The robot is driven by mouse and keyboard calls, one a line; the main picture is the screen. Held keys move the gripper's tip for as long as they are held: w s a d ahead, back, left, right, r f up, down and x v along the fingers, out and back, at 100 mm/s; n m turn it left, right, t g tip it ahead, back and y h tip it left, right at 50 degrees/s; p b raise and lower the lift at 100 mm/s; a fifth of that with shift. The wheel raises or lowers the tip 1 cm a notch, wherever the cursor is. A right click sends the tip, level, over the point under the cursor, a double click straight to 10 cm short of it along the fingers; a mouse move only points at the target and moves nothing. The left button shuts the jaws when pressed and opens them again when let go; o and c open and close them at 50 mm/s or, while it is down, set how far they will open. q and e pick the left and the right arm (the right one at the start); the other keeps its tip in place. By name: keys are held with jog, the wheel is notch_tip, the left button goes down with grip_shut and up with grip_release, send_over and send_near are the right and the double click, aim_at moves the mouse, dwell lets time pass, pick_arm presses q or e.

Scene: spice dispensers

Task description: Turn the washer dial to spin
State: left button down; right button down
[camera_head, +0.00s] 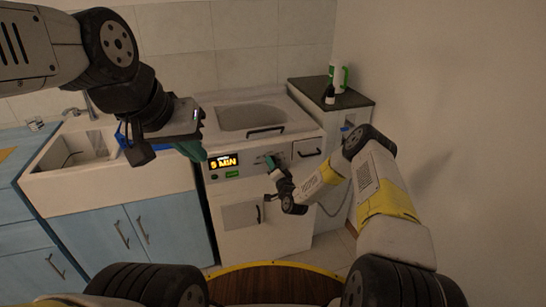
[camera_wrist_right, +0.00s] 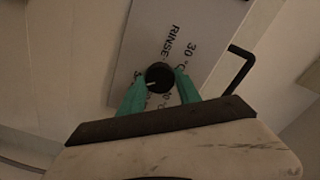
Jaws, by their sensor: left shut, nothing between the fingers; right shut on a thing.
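The washer (camera_head: 290,210) is a white machine with a front panel and a lit display reading "5 MIN" (camera_head: 224,161). In the right wrist view, the round black dial (camera_wrist_right: 160,76) sits on a grey plate printed with "RINSE" and "30 °C". Its white pointer mark points to the picture's left, slightly down. Some lettering under the dial and fingers is hidden. My right gripper (camera_wrist_right: 158,82) is shut on the dial, a green finger on each side; it also shows at the panel in the head view (camera_head: 270,161). My left gripper (camera_head: 199,152) is shut and empty, left of the display.
A black bar handle (camera_wrist_right: 238,70) juts out beside the dial plate. A sink (camera_head: 75,150) and blue cabinets (camera_head: 150,220) stand left of the washer. A dark-topped counter (camera_head: 325,98) with a green-and-white bottle (camera_head: 340,78) stands at the right, near a bare wall.

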jog(key=shift+f+m, duration=0.15)
jog(key=shift+m, duration=0.45)
jog(key=c, duration=0.8)
grip_release()
jog(key=shift+c, duration=0.2)
jog(key=v, duration=0.8)
jog(key=shift+w, duration=0.1)
